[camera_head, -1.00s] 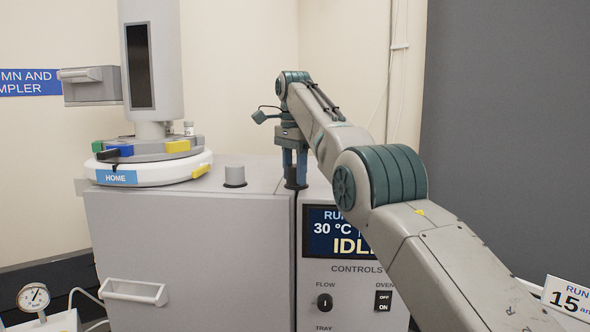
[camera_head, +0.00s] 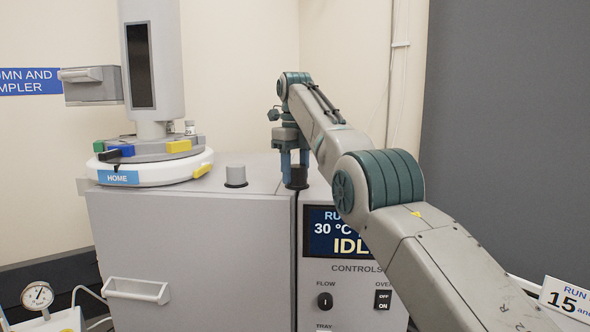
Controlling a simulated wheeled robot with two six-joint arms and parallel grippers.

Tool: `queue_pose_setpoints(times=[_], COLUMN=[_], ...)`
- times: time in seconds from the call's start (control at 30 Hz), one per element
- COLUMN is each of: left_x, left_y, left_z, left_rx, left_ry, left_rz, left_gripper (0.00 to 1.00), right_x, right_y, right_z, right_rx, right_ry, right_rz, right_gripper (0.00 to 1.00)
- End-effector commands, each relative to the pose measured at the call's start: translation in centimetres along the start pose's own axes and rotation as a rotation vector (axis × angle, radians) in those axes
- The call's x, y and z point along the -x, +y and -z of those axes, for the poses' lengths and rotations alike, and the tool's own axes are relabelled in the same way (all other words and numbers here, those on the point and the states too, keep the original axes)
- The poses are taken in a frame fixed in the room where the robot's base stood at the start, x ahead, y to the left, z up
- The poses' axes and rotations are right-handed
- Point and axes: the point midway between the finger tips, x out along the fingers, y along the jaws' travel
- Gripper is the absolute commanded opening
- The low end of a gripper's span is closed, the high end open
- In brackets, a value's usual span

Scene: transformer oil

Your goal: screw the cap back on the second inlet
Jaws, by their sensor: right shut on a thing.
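My right gripper (camera_head: 295,178) points straight down over the top of the grey instrument (camera_head: 190,235), near its front edge. Its two blue fingers are shut on a dark cap (camera_head: 296,182) at the second inlet. The cap sits low at the instrument's top surface, mostly hidden between the fingers. I cannot tell how far it is seated on the inlet. A grey capped inlet (camera_head: 236,174) stands to the left, apart from the gripper. My left gripper is not in view.
A round tray (camera_head: 150,174) with coloured blocks and a grey tower (camera_head: 152,60) stands on the instrument's left. A control panel (camera_head: 345,268) reading IDLE is on the front, partly behind my right arm. A gauge (camera_head: 38,296) is at lower left.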

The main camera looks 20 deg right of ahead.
Motion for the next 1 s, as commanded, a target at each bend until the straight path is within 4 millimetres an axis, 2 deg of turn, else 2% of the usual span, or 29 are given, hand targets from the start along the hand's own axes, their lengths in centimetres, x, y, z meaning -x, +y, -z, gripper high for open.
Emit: queue_pose_setpoints(times=[0.13, 0.37, 0.4, 0.5, 0.8, 1.0], left_x=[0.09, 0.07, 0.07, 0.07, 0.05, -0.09], left_y=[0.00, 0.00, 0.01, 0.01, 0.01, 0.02], left_z=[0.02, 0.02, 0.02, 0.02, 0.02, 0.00], left_rx=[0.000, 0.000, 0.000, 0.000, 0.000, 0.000], left_ry=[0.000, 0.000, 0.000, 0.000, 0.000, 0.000], left_rz=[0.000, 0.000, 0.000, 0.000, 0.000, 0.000], left_gripper=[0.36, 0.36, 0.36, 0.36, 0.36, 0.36], right_x=[0.08, 0.06, 0.07, 0.05, 0.00, -0.03], right_y=[-0.10, -0.11, -0.11, -0.10, -0.08, 0.04], right_z=[0.01, 0.01, 0.01, 0.01, 0.01, -0.02], right_rx=[-0.125, -0.139, -0.139, -0.138, -0.120, 0.100], right_ry=[-0.002, -0.002, -0.002, -0.001, 0.000, -0.001], right_rz=[0.001, 0.001, 0.001, 0.000, 0.000, 0.001], right_gripper=[0.15, 0.15, 0.48, 0.68, 0.68, 0.68])
